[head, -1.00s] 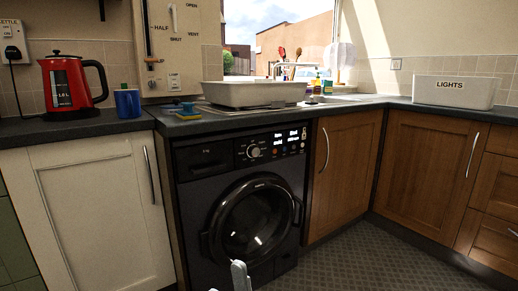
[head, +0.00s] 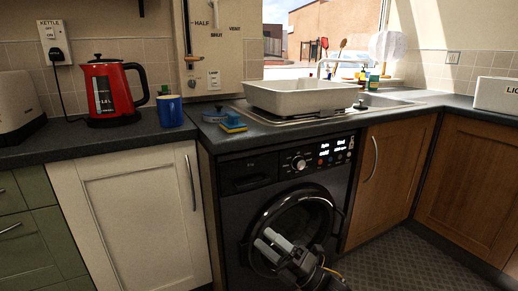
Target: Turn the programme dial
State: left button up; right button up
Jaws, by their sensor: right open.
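The programme dial (head: 299,163) is a round knob with a light face on the control panel of the black washing machine (head: 262,188), left of the lit display (head: 331,151). The machine's round door (head: 292,218) looks shut. My right gripper (head: 266,241) is in front of the door's lower part, below the dial and apart from it. Its two pale fingers are spread, with nothing seen between them. It hides part of the door glass. My left gripper is not in view.
The worktop above holds a red kettle (head: 112,90), a blue mug (head: 170,111), a sponge (head: 233,123) and a white basin (head: 301,97). A white cupboard (head: 133,218) stands left of the machine, a wooden one (head: 388,175) right. The floor (head: 392,262) in front at right is clear.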

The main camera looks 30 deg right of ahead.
jog(key=w+d+r+n+g+h+p, duration=0.1)
jog(key=w+d+n+h+p, duration=0.15)
jog(key=d, duration=0.35)
jog(key=w+d+r+n+h+p, duration=0.1)
jog(key=w+d+n+h, duration=0.2)
jog(key=d, duration=0.3)
jog(key=n+h+p, duration=0.3)
jog(key=n+h, duration=0.3)
send_near(302, 164)
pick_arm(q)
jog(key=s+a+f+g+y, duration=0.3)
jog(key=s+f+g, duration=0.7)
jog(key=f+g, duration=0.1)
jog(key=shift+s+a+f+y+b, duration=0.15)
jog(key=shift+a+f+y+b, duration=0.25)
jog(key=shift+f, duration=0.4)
pick_arm(e)
jog(key=shift+g, duration=0.4)
jog(key=shift+w+a+r, duration=0.1)
jog(key=shift+w+a, duration=0.05)
jog(key=shift+w, duration=1.25)
jog(key=shift+w+a+r, duration=0.1)
jog(key=shift+w, duration=1.35)
jog(key=shift+w+a+r, duration=0.1)
jog(key=shift+w+a, duration=0.05)
jog(key=shift+w, duration=1.25)
jog(key=c, duration=1)
